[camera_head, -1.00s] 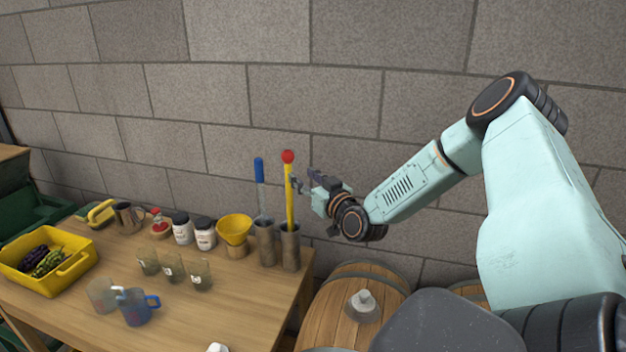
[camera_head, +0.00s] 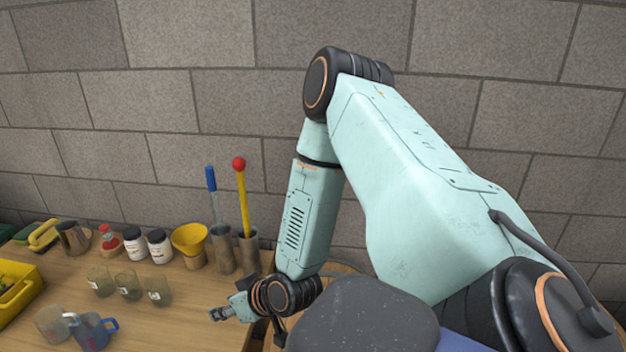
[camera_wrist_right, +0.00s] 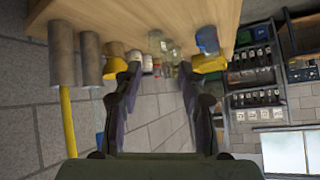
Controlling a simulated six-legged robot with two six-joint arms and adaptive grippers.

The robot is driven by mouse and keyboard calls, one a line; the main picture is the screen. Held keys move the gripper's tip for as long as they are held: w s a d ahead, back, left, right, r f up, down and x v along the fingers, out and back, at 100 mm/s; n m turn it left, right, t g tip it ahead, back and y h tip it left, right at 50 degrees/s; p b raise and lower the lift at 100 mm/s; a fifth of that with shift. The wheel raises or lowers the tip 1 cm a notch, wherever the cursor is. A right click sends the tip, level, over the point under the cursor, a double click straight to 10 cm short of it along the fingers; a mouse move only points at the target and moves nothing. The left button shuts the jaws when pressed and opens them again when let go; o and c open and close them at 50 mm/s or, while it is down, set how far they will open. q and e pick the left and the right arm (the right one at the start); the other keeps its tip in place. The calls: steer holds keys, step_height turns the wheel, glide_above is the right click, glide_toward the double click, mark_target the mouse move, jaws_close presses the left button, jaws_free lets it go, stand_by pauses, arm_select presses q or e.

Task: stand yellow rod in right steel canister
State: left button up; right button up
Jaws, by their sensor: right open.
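The yellow rod (camera_head: 243,205) with a red ball on top stands in the right steel canister (camera_head: 249,252), leaning slightly. The left steel canister (camera_head: 222,247) beside it holds a rod with a blue handle (camera_head: 211,178). My right gripper (camera_head: 217,313) is open and empty, over the table's right part, in front of the canisters and apart from them. The right wrist view is upside down. It shows my open jaws (camera_wrist_right: 155,85), with the yellow rod (camera_wrist_right: 68,120) and right canister (camera_wrist_right: 62,52) at the left, outside the jaws. My left gripper is not in view.
A blue mug (camera_head: 92,331) is near the front. A yellow bin (camera_head: 18,292) is at the far left. A block wall rises behind.

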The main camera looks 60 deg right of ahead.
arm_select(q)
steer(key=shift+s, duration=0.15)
arm_select(e)
steer(key=s+a+f+g, duration=0.3)
steer(key=s, duration=0.6)
steer(key=s+a+f+g, duration=0.2)
steer(key=s+f+g, duration=0.1)
steer(key=s, duration=0.7)
steer(key=s+a+f+g+h, duration=0.1)
steer(key=s+a+f+g, duration=0.2)
steer(key=s, duration=0.6)
steer(key=shift+s+a+f+n+g, duration=0.2)
steer(key=shift+a+n+g, duration=0.1)
steer(key=shift+a+g, duration=0.1)
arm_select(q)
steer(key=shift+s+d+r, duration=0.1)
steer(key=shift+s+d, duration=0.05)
arm_select(e)
steer(key=shift+s+d, duration=0.1)
steer(key=shift+d, duration=0.05)
